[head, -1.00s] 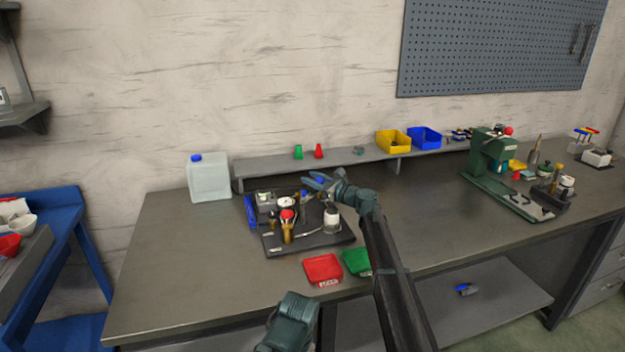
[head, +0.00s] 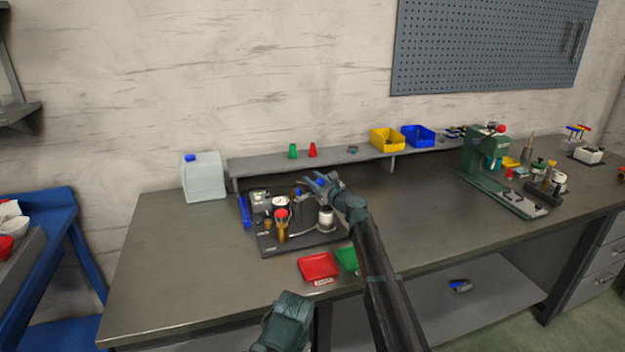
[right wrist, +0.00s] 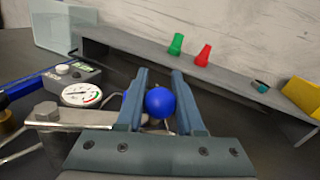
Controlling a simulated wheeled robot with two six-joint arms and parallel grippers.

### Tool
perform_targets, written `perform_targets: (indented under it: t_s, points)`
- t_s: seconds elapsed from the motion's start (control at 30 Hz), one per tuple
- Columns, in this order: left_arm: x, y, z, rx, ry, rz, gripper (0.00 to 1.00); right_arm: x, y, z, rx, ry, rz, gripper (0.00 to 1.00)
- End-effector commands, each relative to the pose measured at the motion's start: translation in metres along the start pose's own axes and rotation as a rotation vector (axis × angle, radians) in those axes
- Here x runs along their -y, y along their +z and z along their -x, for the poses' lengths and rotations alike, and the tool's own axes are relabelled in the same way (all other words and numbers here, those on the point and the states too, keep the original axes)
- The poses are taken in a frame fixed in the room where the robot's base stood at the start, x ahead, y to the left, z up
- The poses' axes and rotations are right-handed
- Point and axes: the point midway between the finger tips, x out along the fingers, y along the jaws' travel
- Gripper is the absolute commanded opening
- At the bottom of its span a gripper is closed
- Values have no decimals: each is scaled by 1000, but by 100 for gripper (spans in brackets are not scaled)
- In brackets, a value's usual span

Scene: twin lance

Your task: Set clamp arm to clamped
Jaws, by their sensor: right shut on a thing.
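The fixture (head: 303,241) is a dark plate with a gauge, fittings and a red-topped brass part, on the bench. My right gripper (head: 313,184) is over its back right part. In the right wrist view the fingers (right wrist: 160,88) are on both sides of a blue ball knob (right wrist: 160,102), shut on it. This looks like the clamp arm's knob. A flat metal bar (right wrist: 75,117) runs towards it from the left; the palm hides where they join. The clamp arm's position cannot be told. My left gripper's fingers are not in view.
A white-faced gauge (right wrist: 80,95) and a grey box (right wrist: 72,75) are close left of the fingers. A low shelf (head: 265,172) runs behind. A red tray (head: 319,266) and a green tray (head: 346,258) lie in front.

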Motion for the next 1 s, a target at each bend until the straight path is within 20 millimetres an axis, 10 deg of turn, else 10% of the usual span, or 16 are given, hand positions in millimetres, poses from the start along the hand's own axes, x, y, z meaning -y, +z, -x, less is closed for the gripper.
perform_targets:
  t_s: [0.13, 0.17, 0.33, 0.67, 1.0]
  points:
    - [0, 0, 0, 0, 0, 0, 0, 0, 0, 0, 0, 2, 0, 0]
    - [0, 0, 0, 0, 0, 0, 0, 0, 0, 0, 0, 2, 0, 38]
    - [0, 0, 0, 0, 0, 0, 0, 0, 0, 0, 0, 2, 0, 66]
    - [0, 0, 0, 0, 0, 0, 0, 0, 0, 4, 0, 2, 0, 66]
    - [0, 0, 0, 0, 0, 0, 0, -2, 0, 68, 0, 0, 0, 66]
